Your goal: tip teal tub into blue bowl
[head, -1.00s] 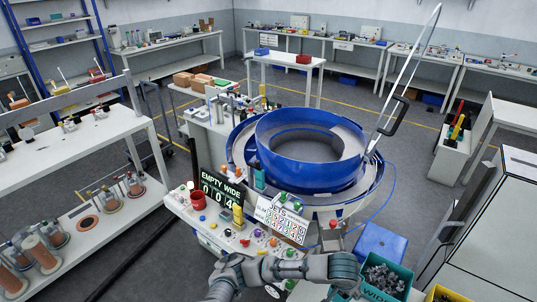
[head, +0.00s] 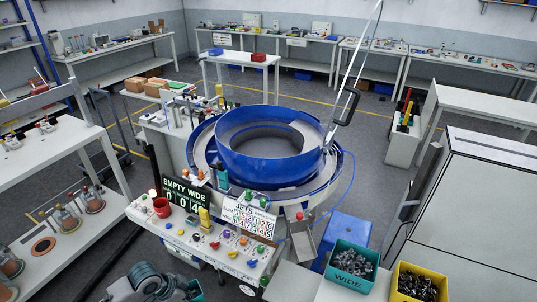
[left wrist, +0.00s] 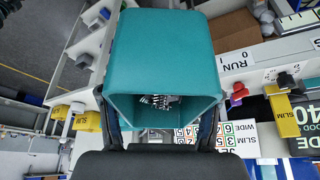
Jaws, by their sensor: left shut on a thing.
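A teal tub (left wrist: 160,50) fills the middle of the left wrist view, its open end showing metal parts inside. My left gripper (left wrist: 158,125) is shut on it, with a dark finger on either side. In the head view a piece of this tub (head: 196,291) shows at the bottom edge beside my left arm; the rest is cut off. The big blue bowl (head: 265,165) stands upright beyond the bench, well away from the tub. Another teal tub (head: 348,280), marked WIDE and holding dark parts, stands at the lower right. My right gripper is out of view.
A yellow tub (head: 400,290) of parts is beside the WIDE tub. A thin pole with a black handle (head: 346,107) rises at the bowl's right.

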